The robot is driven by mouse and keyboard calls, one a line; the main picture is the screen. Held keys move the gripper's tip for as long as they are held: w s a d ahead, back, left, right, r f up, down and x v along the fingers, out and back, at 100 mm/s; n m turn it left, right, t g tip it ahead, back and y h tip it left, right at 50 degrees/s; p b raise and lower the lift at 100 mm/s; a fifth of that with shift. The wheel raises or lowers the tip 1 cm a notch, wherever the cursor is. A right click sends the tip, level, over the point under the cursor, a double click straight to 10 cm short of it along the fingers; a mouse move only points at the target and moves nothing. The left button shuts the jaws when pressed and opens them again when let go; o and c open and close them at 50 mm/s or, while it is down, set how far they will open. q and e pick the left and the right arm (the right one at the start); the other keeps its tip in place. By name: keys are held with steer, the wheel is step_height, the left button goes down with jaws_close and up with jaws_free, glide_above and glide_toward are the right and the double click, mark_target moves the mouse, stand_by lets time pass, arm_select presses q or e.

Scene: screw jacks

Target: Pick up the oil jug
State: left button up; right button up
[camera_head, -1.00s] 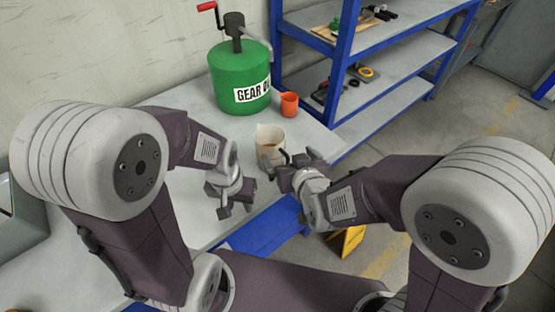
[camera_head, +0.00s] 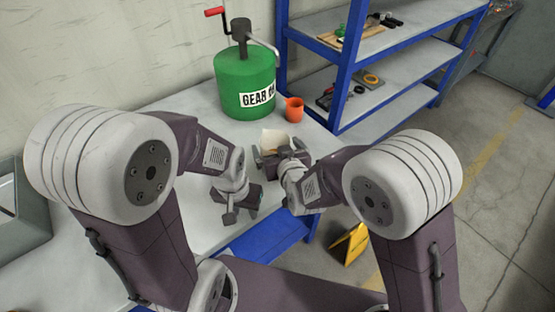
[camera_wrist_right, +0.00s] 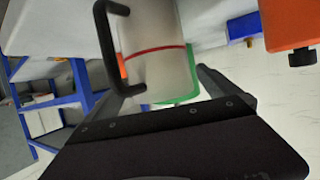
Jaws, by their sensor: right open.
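The oil jug (camera_head: 272,136) is a pale translucent jug on the bench in front of the green drum. In the right wrist view the jug (camera_wrist_right: 160,60) shows a red line around it and a black handle (camera_wrist_right: 112,45) on the left. My right gripper (camera_head: 278,151) is open at the jug, its fingers spread on either side of the lower part, and it hides much of the jug in the head view. In the wrist view the right fingers (camera_wrist_right: 165,88) stand apart with the jug between them. My left gripper (camera_head: 240,212) is open and empty over the bench, nearer to me.
A green gear oil drum (camera_head: 240,82) with a red crank handle stands behind the jug. An orange cup (camera_head: 294,108) stands beside the drum. A blue shelf rack (camera_head: 345,70) is at the right. A yellow floor sign (camera_head: 349,244) stands below. The bench (camera_head: 165,105) is clear left of the drum.

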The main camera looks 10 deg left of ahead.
steer(key=shift+w+a+f, duration=0.15)
steer(key=shift+w, duration=0.1)
steer(key=shift+s, duration=0.1)
steer(key=c, duration=2.1)
steer(key=shift+o, duration=0.2)
steer(key=w+d+r, duration=0.4)
steer(key=d+r, duration=0.7)
steer(key=shift+w+r+p, duration=0.15)
steer(key=shift+w+p, duration=0.05)
steer(key=shift+p, duration=0.1)
